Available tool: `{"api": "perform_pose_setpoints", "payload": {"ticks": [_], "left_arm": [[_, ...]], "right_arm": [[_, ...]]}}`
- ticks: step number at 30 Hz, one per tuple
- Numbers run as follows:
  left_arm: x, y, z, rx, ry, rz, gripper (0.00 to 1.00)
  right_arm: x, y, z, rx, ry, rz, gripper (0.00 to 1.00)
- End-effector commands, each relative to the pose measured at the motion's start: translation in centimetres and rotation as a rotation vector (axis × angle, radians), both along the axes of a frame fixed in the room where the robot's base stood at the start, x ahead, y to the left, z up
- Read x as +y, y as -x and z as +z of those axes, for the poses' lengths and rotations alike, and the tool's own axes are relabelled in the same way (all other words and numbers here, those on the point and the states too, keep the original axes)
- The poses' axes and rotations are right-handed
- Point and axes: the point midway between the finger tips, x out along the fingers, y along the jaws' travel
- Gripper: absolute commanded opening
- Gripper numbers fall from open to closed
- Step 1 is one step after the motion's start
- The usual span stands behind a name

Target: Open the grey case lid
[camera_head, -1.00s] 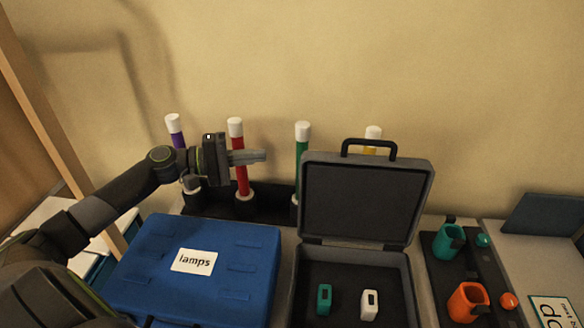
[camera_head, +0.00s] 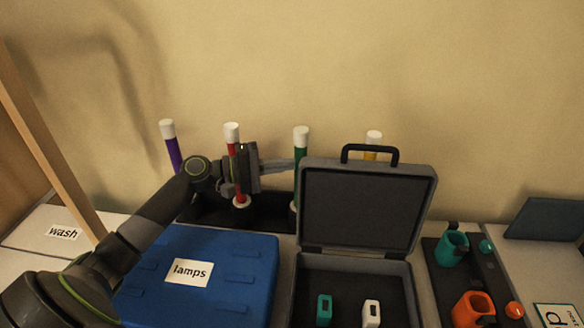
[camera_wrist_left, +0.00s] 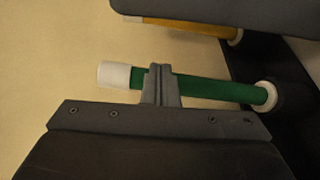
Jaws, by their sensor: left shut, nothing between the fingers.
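The grey case (camera_head: 410,290) stands open on the table, its lid (camera_head: 362,208) upright and leaning back, with a black handle (camera_head: 369,148) on its top edge. The lid's dark edge also shows at the top of the left wrist view (camera_wrist_left: 230,12). My left gripper (camera_head: 292,163) is shut and empty. Its fingers point right, just left of the lid's upper left edge, in front of the green tube (camera_head: 300,143). In the left wrist view, the shut fingers (camera_wrist_left: 160,70) overlap the green tube (camera_wrist_left: 210,87). Whether they touch it I cannot tell. My right gripper is not in view.
Inside the case lie a teal item (camera_head: 324,310) and a white item (camera_head: 371,313). A blue "lamps" case (camera_head: 240,265) is to the left. Purple (camera_head: 173,152), red (camera_head: 233,165) and yellow (camera_head: 373,144) tubes stand behind. A black tray (camera_head: 436,285) with teal and orange holders is right.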

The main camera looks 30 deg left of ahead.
Motion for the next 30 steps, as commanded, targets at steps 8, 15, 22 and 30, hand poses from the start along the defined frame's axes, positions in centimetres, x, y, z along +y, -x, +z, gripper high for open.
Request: {"api": "perform_pose_setpoints", "payload": {"ticks": [8,15,22,30], "left_arm": [[-2.7,-0.4,0.4,0.003,-0.001,-0.002,0.00],[-3.5,1.5,0.4,0.001,-0.001,-0.001,0.00],[-3.6,1.9,0.3,-0.001,-0.001,0.000,0.00],[-3.7,2.0,0.2,-0.009,-0.004,-0.001,0.00]], "right_arm": [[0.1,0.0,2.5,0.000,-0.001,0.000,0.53],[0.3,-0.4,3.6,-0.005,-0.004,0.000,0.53],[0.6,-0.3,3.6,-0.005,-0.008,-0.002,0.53],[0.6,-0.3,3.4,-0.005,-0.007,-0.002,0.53]]}}
